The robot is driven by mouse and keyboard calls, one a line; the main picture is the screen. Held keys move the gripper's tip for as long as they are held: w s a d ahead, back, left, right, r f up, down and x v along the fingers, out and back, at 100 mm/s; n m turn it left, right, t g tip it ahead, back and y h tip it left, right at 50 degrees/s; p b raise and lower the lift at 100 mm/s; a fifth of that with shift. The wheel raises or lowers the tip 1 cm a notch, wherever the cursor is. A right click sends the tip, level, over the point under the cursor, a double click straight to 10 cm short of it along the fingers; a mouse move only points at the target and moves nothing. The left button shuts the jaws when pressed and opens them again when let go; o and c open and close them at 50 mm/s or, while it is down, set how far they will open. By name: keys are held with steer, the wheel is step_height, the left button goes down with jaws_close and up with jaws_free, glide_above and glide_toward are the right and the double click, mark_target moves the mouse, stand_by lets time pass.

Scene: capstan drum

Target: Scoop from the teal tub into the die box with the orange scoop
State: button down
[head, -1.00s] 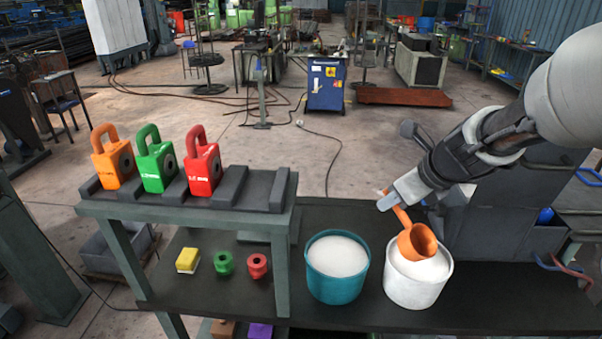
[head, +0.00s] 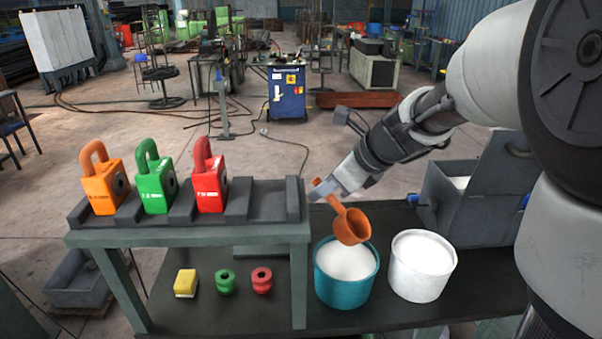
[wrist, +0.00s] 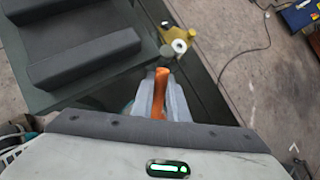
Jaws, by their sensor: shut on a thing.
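The teal tub (head: 343,290) stands on the dark bench, filled with white material. My gripper (head: 328,190) is shut on the handle of the orange scoop (head: 353,227). The scoop's bowl hangs above the far rim of the teal tub, tilted, and I see no white material in it. In the wrist view the orange handle (wrist: 160,88) shows between the gripper's fingers (wrist: 160,100), and the bowl is hidden. A grey box (head: 465,212) with a raised lid stands at the right behind the tubs, with something white inside; it looks like the die box.
A white tub (head: 420,278), also filled with white, stands right of the teal tub. A raised rack (head: 190,237) at left holds orange, green and red padlock-shaped blocks. A yellow block (head: 186,283) and green and red spools (head: 226,282) lie under it.

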step_height(320, 180, down, 11)
steer(key=b, duration=0.9)
steer(key=shift+f, duration=0.15)
stand_by(1.5)
step_height(320, 180, up, 8)
steer(key=p, duration=0.7)
steer(key=shift+f, duration=0.2)
steer(key=p, duration=0.2)
steer(key=shift+r+h+p, duration=0.3)
steer(key=shift+p, duration=0.1)
steer(key=g+h+p, duration=0.1)
steer(key=p, duration=0.5)
steer(key=shift+r, duration=0.1)
